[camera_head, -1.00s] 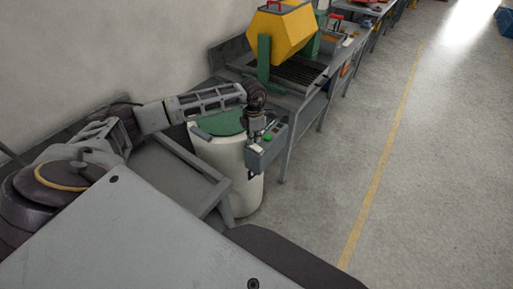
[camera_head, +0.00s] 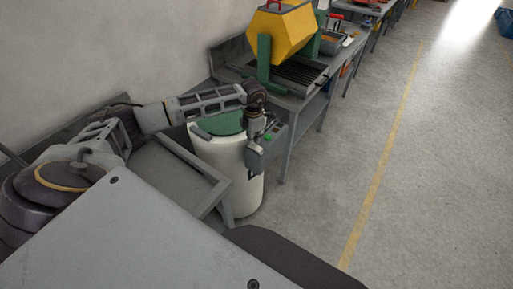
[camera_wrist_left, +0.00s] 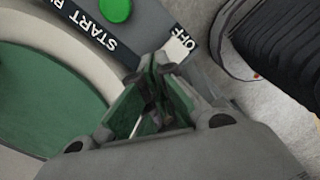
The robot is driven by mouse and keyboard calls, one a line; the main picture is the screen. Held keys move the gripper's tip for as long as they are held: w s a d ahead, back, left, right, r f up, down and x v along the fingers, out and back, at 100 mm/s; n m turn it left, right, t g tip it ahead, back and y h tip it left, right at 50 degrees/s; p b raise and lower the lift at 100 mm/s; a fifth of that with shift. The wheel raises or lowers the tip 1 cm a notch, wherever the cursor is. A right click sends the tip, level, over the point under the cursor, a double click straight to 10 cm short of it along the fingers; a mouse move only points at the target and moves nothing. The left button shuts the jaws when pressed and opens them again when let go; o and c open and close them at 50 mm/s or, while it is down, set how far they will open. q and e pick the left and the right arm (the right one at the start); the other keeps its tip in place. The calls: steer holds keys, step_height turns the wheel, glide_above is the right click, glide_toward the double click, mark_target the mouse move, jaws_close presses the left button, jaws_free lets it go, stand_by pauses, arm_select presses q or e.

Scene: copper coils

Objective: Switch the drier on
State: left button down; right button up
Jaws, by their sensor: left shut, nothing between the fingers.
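The drier (camera_head: 222,165) is a white drum with a green top (camera_head: 222,123), standing beyond a grey bench. A grey control box (camera_head: 280,140) on its right side carries a green button (camera_head: 268,137). In the left wrist view, the green button (camera_wrist_left: 115,10) shows at the top edge, beside white lettering reading START and OFF. My left gripper (camera_head: 254,157) points down at the box and hides part of it. Its shut, empty fingertips (camera_wrist_left: 157,68) appear near the OFF label, below and right of the green button. Contact cannot be told. My right gripper is out of view.
A grey bench (camera_head: 180,175) stands at the drier's near left. A yellow tumbler (camera_head: 285,32) on a green stand sits on the table behind. The floor (camera_head: 330,180) to the right is clear, with a yellow line (camera_head: 385,150).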

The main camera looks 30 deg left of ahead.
arm_select(q)
steer(key=shift+f+b, duration=0.35)
steer(key=shift+f, duration=0.15)
stand_by(0.6)
steer(key=shift+f, duration=0.4)
stand_by(0.4)
steer(key=shift+r, duration=0.55)
steer(key=shift+r+p, duration=1.55)
steer(key=shift+r, duration=1.45)
